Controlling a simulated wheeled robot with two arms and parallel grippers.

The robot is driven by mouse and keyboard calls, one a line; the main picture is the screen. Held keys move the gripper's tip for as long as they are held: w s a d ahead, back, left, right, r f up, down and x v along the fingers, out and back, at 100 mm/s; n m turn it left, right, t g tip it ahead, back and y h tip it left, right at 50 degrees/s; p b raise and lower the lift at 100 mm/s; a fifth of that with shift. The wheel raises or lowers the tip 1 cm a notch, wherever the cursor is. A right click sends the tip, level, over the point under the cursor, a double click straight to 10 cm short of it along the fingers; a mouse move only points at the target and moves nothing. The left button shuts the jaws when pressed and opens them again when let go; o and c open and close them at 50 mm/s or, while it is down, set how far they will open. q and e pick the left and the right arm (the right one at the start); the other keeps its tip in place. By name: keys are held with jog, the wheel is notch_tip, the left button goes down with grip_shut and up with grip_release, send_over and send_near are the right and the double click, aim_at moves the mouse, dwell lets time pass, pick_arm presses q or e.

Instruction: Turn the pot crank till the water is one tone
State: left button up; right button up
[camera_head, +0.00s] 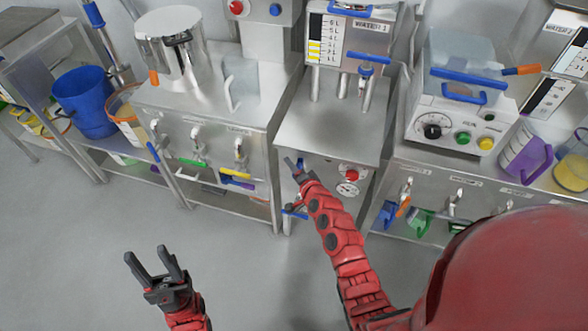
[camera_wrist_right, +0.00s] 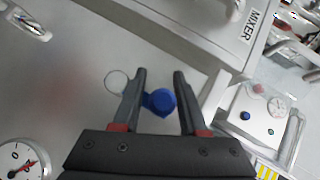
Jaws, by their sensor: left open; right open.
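A steel pot (camera_head: 170,55) with a lid and dark top fitting stands on the left steel cabinet; an orange grip (camera_head: 153,77) shows at its lower left. I cannot tell which part is the crank, and the water inside is hidden. My right gripper (camera_head: 293,164) is open in front of the middle cabinet. My left gripper (camera_head: 153,259) is open and empty over the floor, away from the cabinets.
The middle steel cabinet (camera_head: 325,125) carries a red button (camera_head: 351,174) and a gauge (camera_head: 347,189). A control box (camera_head: 458,115) stands at right. A blue bucket (camera_head: 84,103) is at left. The floor (camera_head: 75,250) at lower left is clear.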

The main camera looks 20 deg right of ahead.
grip_shut()
dwell(0.8)
